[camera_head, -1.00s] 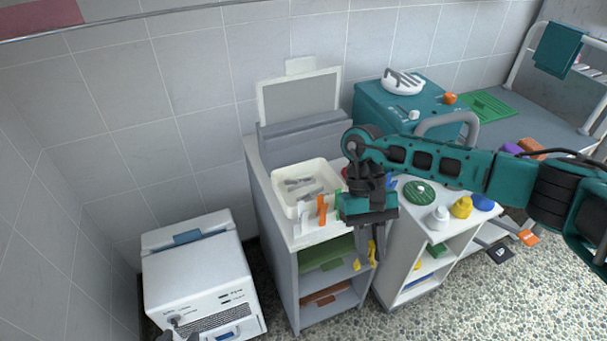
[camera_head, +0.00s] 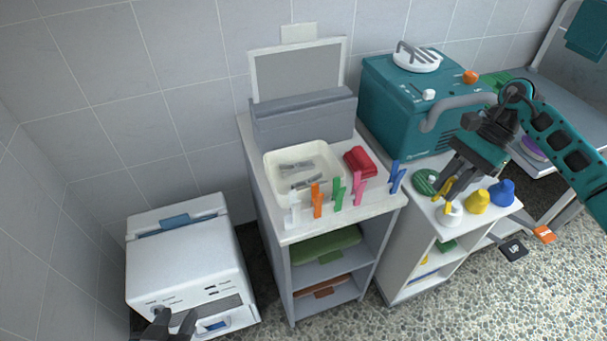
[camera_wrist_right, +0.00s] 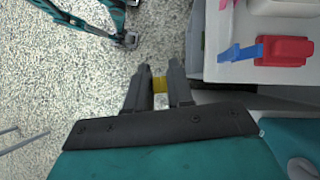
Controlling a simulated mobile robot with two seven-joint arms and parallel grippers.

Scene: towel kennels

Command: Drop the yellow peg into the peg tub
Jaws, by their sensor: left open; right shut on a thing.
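The peg tub (camera_head: 272,178) is a cream, open tray on the counter in the head view, with several grey pegs inside. My right gripper (camera_head: 448,199) is shut on the yellow peg, well to the right of the tub, in front of the low white cabinet. In the right wrist view the yellow peg (camera_wrist_right: 160,86) sits between the fingertips of my right gripper (camera_wrist_right: 160,82); the fingers hide part of it. My left gripper (camera_head: 172,322) is open at the bottom left, in front of the white machine, and only partly in view.
A red object (camera_head: 360,161) lies right of the tub. The teal machine (camera_head: 405,105) and coloured bottles (camera_head: 477,202) are near my right arm. A grey unit (camera_head: 300,120) stands behind the tub.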

